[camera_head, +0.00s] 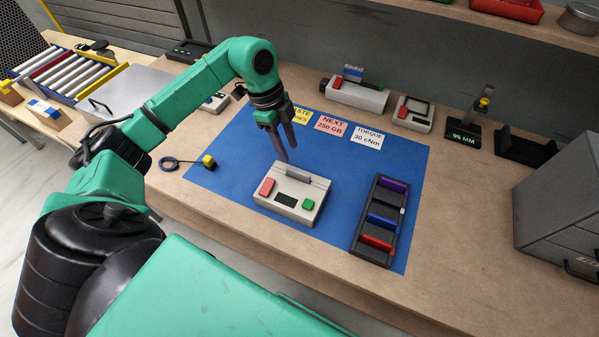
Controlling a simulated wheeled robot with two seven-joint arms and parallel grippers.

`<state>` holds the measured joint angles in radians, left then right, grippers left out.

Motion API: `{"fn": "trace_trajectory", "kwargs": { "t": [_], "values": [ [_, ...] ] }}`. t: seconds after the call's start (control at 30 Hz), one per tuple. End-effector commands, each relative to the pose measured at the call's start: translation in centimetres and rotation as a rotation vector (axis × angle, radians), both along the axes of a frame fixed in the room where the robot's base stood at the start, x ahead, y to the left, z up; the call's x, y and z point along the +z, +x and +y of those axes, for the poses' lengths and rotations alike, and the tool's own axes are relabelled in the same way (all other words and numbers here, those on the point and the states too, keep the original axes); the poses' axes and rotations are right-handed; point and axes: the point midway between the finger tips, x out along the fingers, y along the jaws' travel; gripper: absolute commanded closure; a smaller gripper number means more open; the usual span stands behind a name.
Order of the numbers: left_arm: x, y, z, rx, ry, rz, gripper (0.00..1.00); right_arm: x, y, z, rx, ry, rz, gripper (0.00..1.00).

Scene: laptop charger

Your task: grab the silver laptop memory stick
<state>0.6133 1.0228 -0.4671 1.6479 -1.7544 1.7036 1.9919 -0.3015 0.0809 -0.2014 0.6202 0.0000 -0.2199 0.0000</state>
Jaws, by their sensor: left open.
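A grey upright piece (298,173), which looks like the silver memory stick, stands in the top of a small light-grey device (285,204) on the blue mat. The device has a red block, a dark display and a green block on its face. My left gripper (287,150) is open, its fingers pointing down just behind and above the grey piece. It appears apart from the piece and empty. A dark rack (365,239) to the right holds purple, blue and red sticks. My right gripper is not in view.
Cards lie at the back of the blue mat (235,170). A yellow-ended cable (208,161) lies at its left. Other devices (354,95) stand behind, and a grey drawer cabinet (560,205) stands at the right. The mat between device and rack is clear.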

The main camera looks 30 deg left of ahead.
Motion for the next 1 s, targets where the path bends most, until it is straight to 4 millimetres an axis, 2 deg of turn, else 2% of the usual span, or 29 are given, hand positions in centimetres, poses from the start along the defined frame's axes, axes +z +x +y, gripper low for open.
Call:
{"fn": "trace_trajectory", "kwargs": {
  "t": [0.1,0.27,0.37,0.47,0.7,0.73,0.83,1.0],
  "values": [
    [-2.2,0.0,-0.8,-0.002,-0.003,0.002,0.55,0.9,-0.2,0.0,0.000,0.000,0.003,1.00],
    [-4.1,0.1,-1.3,-0.003,-0.005,0.002,0.55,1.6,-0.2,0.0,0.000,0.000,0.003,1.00],
    [-5.9,0.2,-1.8,-0.003,-0.006,0.002,0.55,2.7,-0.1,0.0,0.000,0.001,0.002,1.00],
    [-7.8,0.3,-2.2,-0.004,-0.005,0.000,0.55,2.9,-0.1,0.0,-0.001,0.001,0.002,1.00],
    [-8.5,0.4,-2.3,-0.004,-0.003,-0.003,0.55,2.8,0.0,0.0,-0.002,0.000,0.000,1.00],
    [-8.5,0.4,-2.3,-0.004,-0.003,-0.003,0.63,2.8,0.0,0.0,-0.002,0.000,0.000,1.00],
    [-8.5,0.4,-2.3,-0.004,-0.004,-0.003,1.00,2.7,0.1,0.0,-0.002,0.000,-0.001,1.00],
    [-8.5,0.4,-2.3,-0.004,-0.004,-0.003,1.00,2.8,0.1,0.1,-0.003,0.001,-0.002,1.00]
  ]
}}
